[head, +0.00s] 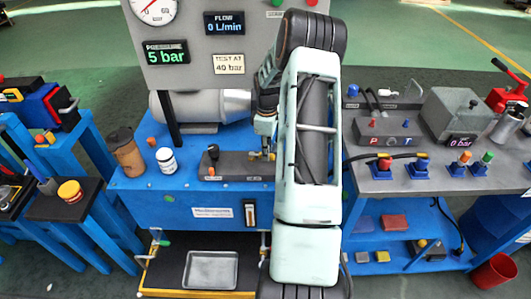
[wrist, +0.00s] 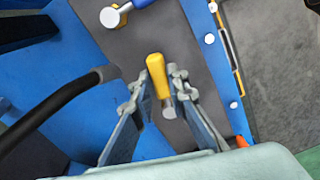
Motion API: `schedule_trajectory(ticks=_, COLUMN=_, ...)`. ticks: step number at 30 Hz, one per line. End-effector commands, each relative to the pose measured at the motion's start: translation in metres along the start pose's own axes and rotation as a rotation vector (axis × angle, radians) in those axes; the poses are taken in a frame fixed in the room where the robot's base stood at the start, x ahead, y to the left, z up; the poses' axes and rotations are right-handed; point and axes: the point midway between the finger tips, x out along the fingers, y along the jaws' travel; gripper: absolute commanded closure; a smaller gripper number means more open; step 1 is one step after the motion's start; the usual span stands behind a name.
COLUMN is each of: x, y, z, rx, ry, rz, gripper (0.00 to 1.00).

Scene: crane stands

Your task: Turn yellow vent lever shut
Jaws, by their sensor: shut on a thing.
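The yellow vent lever (wrist: 157,70) is a short yellow handle with a silver pivot at its lower end. It sits on a dark grey block, also visible in the head view (head: 233,168), on top of the blue bench (head: 145,192). My gripper (wrist: 163,82) has one finger on each side of the lever and is shut on it. In the head view my arm hides most of the gripper and the lever. A blue-handled lever (wrist: 139,3) is at the top of the wrist view, apart from my fingers.
The panel reads 5 bar (head: 166,53) and 0 L/min. A black hose (wrist: 60,100) runs close to my left finger. A white jar (head: 167,160) and a brown cup (head: 126,151) stand left of the block. A grey right-hand bench holds valves and a pump.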

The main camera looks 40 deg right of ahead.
Motion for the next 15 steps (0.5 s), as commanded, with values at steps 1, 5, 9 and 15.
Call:
schedule_trajectory(ticks=1, x=-0.0013, y=0.0027, z=0.0001, rx=-0.023, ry=0.001, rz=0.003, gripper=1.0)
schedule_trajectory(ticks=5, x=-0.0011, y=0.0052, z=-0.0003, rx=-0.073, ry=0.001, rz=0.003, gripper=1.0)
schedule_trajectory(ticks=9, x=-0.0014, y=0.0073, z=-0.0009, rx=-0.105, ry=0.002, rz=0.004, gripper=1.0)
schedule_trajectory(ticks=15, x=-0.0013, y=0.0082, z=-0.0012, rx=-0.12, ry=0.002, rz=0.004, gripper=1.0)
